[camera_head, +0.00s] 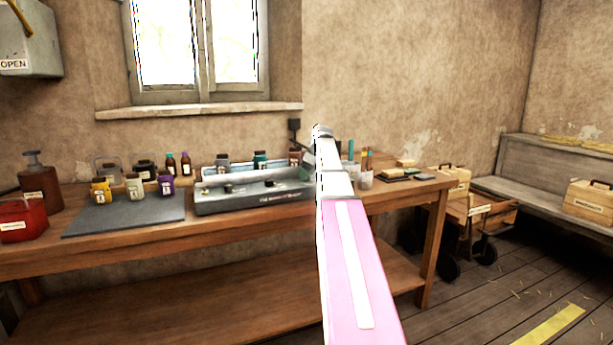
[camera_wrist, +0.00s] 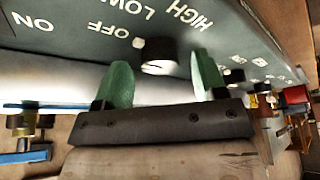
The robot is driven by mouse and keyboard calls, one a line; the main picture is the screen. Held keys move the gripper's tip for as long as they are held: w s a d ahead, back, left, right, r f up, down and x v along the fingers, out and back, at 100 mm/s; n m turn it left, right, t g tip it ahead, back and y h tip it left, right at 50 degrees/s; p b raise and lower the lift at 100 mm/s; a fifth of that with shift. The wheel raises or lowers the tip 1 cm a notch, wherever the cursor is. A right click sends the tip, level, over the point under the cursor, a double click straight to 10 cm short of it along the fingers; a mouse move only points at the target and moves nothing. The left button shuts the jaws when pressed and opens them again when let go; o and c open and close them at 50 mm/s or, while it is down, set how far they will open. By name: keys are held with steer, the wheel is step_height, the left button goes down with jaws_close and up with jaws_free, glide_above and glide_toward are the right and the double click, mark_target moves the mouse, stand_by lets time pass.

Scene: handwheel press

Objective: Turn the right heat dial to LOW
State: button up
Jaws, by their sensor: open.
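The near heat dial (camera_wrist: 160,54), a dark knob with a pale lower face, shows in the wrist view on the grey heater panel. The words OFF, LOW and HIGH are printed beside it; its pointer setting cannot be read. My gripper (camera_wrist: 162,72) is open, its green fingertips on either side of the dial in the picture. Whether they touch it cannot be told. A second dial (camera_wrist: 235,76) sits farther along the panel. In the head view the grey heater (camera_head: 255,199) stands on the bench, its right end hidden by my arm.
A dark mat (camera_head: 125,215) with several small bottles lies left of the heater on the wooden bench (camera_head: 270,219). More bottles stand behind the heater. Cups with brushes (camera_head: 364,178) stand to the right. A red box (camera_head: 22,220) is at the far left.

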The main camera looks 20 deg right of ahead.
steer(key=shift+w+a+f, duration=0.1)
steer(key=shift+f, duration=0.35)
steer(key=c, duration=0.9)
steer(key=m+t+h, duration=0.1)
steer(key=m, duration=0.3)
steer(key=shift+a, duration=0.1)
steer(key=shift+m+h, duration=1.1)
steer(key=shift+m, duration=1.3)
